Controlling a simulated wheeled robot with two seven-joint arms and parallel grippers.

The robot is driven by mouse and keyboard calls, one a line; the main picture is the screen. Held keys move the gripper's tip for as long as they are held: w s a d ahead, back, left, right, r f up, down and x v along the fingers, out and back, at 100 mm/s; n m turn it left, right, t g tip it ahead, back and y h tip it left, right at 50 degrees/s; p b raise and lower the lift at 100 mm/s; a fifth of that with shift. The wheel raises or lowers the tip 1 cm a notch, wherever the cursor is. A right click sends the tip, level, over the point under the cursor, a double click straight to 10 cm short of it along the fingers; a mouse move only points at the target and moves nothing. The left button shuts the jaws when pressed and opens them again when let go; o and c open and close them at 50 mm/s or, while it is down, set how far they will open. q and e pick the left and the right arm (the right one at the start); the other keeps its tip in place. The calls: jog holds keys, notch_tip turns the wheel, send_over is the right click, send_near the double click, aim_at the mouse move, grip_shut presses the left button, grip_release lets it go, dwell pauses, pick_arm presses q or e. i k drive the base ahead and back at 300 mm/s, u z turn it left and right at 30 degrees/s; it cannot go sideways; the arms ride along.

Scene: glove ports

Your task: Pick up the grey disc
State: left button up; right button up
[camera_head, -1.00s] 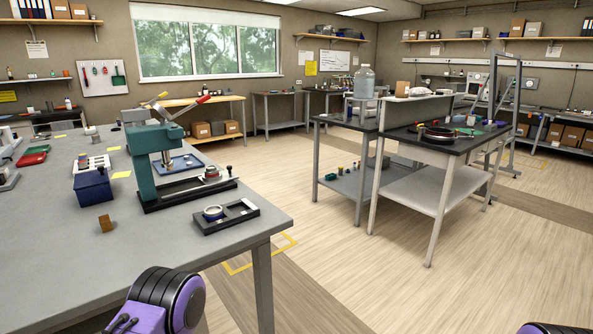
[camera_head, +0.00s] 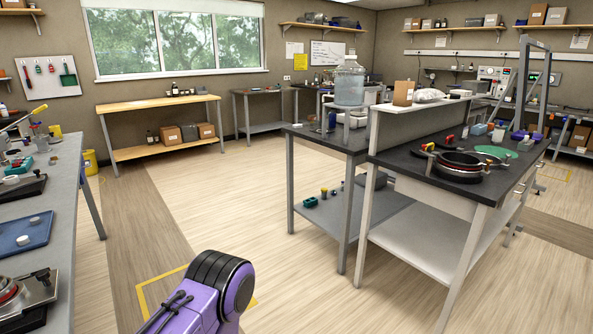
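I cannot make out for certain which thing is the grey disc. Two small pale round pieces lie on a blue tray (camera_head: 14,241) on the left bench; one piece (camera_head: 23,240) is nearer me and the other (camera_head: 35,220) sits farther back. A dark ring-shaped fixture (camera_head: 460,165) with orange-tipped clamps lies on the black-topped bench at the right; what is inside its ring is too small to tell. Neither gripper shows. Only a purple and black link of my own arm is visible at the bottom.
The grey left bench (camera_head: 62,200) runs along the left edge. The black-topped bench (camera_head: 425,184) stands at the right, with a green mat (camera_head: 493,151) and a metal frame on it. A large clear bottle (camera_head: 349,84) stands behind. The wooden floor between the benches is clear.

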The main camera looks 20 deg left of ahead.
aim_at(35, 221)
jog(key=u, duration=0.2)
jog(key=i, duration=1.35)
jog(key=u, duration=1)
jog(key=i, duration=0.95)
jog(key=u, duration=0.8)
